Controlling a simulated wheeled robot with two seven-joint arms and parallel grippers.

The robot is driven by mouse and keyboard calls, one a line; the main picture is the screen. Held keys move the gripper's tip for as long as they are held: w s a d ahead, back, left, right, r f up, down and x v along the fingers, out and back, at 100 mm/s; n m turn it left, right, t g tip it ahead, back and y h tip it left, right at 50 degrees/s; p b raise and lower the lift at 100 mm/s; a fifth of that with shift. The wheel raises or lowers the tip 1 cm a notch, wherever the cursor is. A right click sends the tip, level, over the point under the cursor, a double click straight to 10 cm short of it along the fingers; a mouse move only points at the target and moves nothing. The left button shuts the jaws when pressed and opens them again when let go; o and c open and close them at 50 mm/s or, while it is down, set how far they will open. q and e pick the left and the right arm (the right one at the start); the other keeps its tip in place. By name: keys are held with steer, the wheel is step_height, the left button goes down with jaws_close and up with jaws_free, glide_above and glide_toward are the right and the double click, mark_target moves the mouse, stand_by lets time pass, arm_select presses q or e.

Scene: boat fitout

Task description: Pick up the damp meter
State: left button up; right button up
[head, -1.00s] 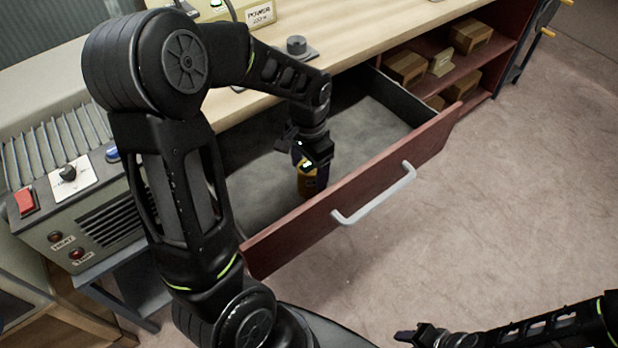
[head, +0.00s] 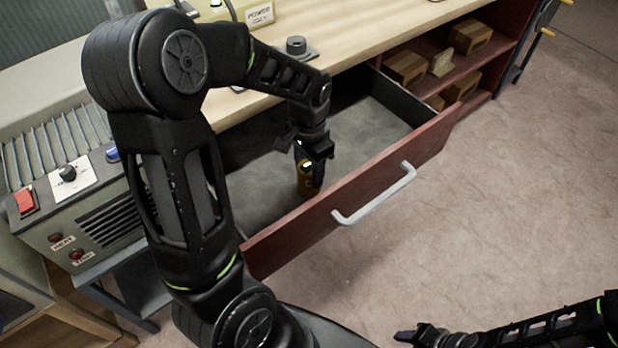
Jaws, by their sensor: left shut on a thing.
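My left gripper (head: 309,166) reaches down into the drawer and is shut on the top of the damp meter. The fingers and wrist hide much of the meter, and I cannot tell whether its lower end touches the drawer floor. My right gripper (head: 418,336) is low at the bottom edge, away from the drawer, and too small and dark to read its jaws.
The open drawer (head: 350,190) has a red front with a pale handle (head: 375,195). A wooden worktop (head: 350,25) lies behind it. Shelves with small boxes (head: 405,68) stand at the back right. A heater-like unit (head: 90,205) with knobs is at the left. The floor at right is clear.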

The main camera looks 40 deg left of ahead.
arm_select(q)
jaws_close()
step_height(320, 180, up, 10)
steer(key=shift+r+p, duration=0.1)
steer(key=shift+p, duration=0.4)
stand_by(0.7)
